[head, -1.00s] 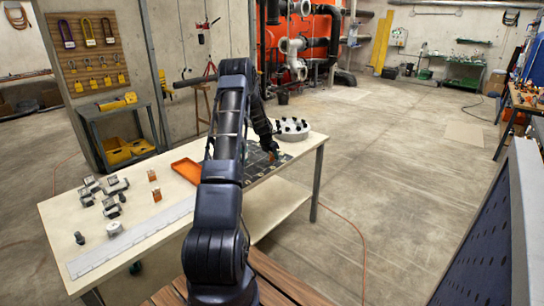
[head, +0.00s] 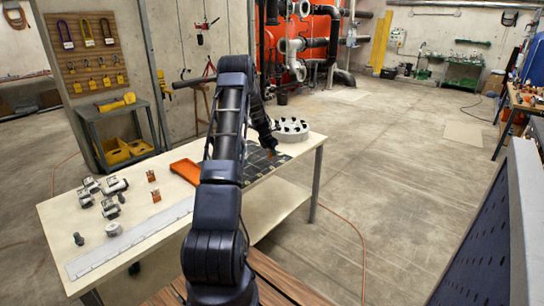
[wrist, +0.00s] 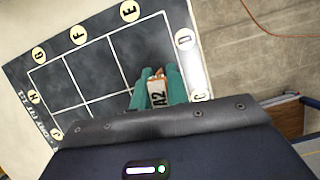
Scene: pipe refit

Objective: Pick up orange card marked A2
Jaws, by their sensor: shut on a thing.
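The card marked A2 (wrist: 157,97) shows in the wrist view with a white label and orange-brown edges. The teal fingers of my gripper (wrist: 157,76) sit on both sides of it and are shut on it. The card is over or on the dark grid board (wrist: 95,70), near its edge by the D and C marks. I cannot tell whether it touches the board. In the head view my gripper (head: 271,151) is small at the board's far part, and my arm hides some of the board.
An orange tray (head: 186,171) lies on the workbench (head: 75,215), left of my arm. Two small orange cards (head: 152,176) stand further left, near several metal clamps (head: 112,185). A round grey holder (head: 291,130) with black knobs is behind my gripper.

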